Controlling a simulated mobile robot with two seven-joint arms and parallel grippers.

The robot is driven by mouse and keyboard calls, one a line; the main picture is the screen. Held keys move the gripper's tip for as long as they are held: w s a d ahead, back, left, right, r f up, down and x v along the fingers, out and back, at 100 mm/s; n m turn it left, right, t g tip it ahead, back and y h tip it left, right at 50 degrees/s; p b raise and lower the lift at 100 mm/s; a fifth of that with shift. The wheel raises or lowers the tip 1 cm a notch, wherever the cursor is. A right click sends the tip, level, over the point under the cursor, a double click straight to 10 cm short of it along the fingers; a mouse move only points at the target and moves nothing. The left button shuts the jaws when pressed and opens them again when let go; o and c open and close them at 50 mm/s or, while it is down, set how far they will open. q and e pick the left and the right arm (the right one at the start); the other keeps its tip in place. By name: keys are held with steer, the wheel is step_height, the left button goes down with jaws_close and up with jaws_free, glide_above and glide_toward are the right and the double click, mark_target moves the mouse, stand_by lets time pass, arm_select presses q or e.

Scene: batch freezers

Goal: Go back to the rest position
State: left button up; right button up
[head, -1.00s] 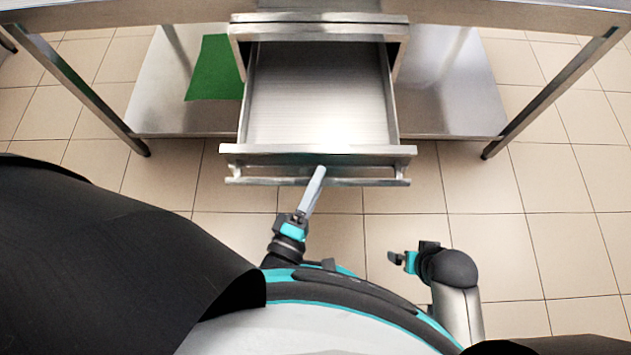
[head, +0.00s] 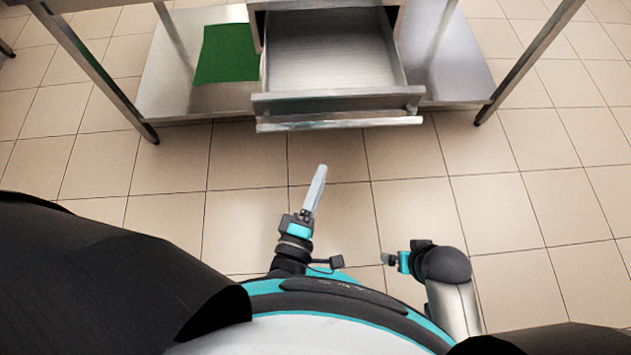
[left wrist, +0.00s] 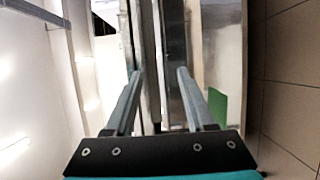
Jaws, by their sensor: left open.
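My left gripper (head: 319,172) points forward over bare floor in the head view, just short of the drawer. In the left wrist view its two fingers (left wrist: 158,72) stand apart with nothing between them. The steel drawer (head: 335,60) is pulled out and looks empty. Its handle bar (head: 340,122) is beyond the left fingertips, with a gap of floor showing between. My right gripper (head: 388,259) is low on the right of the head view, pointing left and close to my base. It is too small to tell whether its jaws are open.
A steel table with a lower shelf (head: 165,90) holds the drawer. A green sheet (head: 227,53) lies on the shelf's left part. Table legs (head: 95,75) stand at both sides. The tiled floor (head: 430,190) between me and the table is clear.

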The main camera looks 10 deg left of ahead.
steer(key=shift+w+r, duration=0.2)
steer(key=shift+w, duration=0.2)
